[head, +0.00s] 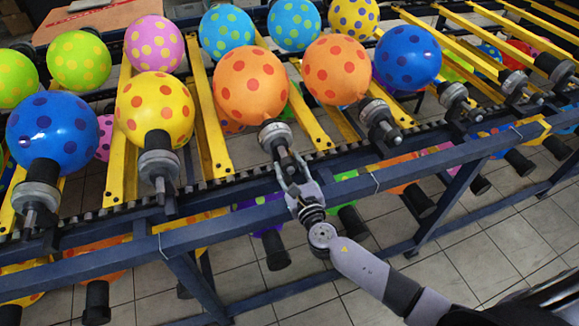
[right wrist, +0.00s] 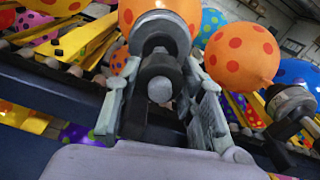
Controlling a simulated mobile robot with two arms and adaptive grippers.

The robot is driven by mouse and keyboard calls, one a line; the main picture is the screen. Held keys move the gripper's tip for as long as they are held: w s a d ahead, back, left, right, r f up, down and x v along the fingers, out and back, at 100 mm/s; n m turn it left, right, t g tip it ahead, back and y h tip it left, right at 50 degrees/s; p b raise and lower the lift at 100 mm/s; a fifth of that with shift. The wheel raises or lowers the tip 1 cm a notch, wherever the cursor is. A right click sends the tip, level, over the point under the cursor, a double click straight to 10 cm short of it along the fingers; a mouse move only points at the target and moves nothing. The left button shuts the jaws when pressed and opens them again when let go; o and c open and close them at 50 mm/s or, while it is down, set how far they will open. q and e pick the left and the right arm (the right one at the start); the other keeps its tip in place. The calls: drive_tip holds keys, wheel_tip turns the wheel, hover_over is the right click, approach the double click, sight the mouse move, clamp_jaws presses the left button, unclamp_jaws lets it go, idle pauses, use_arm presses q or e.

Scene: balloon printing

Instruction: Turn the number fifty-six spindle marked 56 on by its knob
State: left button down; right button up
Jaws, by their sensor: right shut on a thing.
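A spindle with a grey collar (head: 275,136) and a dark body carries an orange balloon with red dots (head: 250,85). I cannot read a number on it. My right gripper (head: 289,172) is at the near end of this spindle, shut on its knob. In the right wrist view, the two fingers of my right gripper (right wrist: 160,88) stand on both sides of the round grey-tipped knob (right wrist: 160,78). The spindle's dark collar (right wrist: 161,32) is just beyond it. My left gripper is not in view.
Neighbouring spindles carry a yellow balloon (head: 155,108) to the left and another orange balloon (head: 337,69) to the right. A dark blue rail (head: 225,232) runs below the spindle row, close under my right gripper. More balloons hang beneath. Tiled floor (head: 480,250) is open at lower right.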

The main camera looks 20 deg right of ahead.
drive_tip(key=shift+c, duration=0.7)
drive_tip(key=shift+f, duration=0.1)
drive_tip(key=m+b, duration=0.2)
drive_tip(key=m, duration=0.1)
drive_tip(key=m+b, duration=0.2)
drive_tip(key=m, duration=0.3)
drive_tip(key=shift+m, duration=0.3)
drive_tip(key=m+b, duration=0.1)
drive_tip(key=m, duration=0.3)
drive_tip(key=shift+b, duration=0.35)
drive_tip(key=m, duration=0.5)
drive_tip(key=shift+b, duration=0.4)
